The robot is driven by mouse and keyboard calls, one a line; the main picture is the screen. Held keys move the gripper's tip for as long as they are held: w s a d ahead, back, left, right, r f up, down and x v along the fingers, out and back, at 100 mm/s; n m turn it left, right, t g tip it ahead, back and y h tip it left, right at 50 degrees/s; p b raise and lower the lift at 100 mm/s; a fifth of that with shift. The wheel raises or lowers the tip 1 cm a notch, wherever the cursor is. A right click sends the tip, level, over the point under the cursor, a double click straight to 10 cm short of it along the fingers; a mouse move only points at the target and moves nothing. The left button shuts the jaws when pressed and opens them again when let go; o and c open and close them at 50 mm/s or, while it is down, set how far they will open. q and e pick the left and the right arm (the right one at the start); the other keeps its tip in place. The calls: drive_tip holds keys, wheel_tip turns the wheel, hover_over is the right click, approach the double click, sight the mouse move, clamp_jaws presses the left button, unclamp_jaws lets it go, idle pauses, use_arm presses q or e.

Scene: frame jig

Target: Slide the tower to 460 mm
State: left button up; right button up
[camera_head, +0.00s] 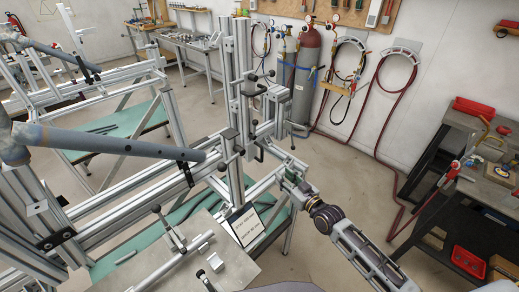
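The tower (237,70) is an upright aluminium-profile column with dark clamps and handles, standing on the jig's horizontal rail (130,188). A black handle (262,150) sticks out low on its right side. My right gripper (287,172) is at the end of the arm from the lower right, just right of and below the tower's foot, near a lower rail. Its fingers are small and blend into the jig parts, so I cannot tell whether they are open or touch anything. A printed white card (245,223) stands below the tower; its text is too small to read. My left gripper is out of view.
A grey tube (110,143) crosses the jig at left. A metal plate (215,268) with clamps fills the bottom foreground. Gas cylinders (305,75) and hoses stand behind the tower. A dark workbench (470,185) is at right; open floor lies between it and the jig.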

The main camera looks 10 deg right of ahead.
sight(262, 150)
drive_tip(key=shift+n+t+y, duration=0.3)
drive_tip(key=shift+t+y, duration=0.1)
drive_tip(key=shift+t, duration=0.1)
drive_tip(key=r, duration=0.2)
drive_tip(key=a+r, duration=0.1)
drive_tip(key=r, duration=0.1)
drive_tip(key=shift+w+a, duration=0.1)
drive_tip(key=shift+a, duration=0.05)
drive_tip(key=shift+w+f, duration=0.1)
drive_tip(key=shift+p+x, duration=0.55)
drive_tip(key=shift+x, duration=6.25)
clamp_jaws()
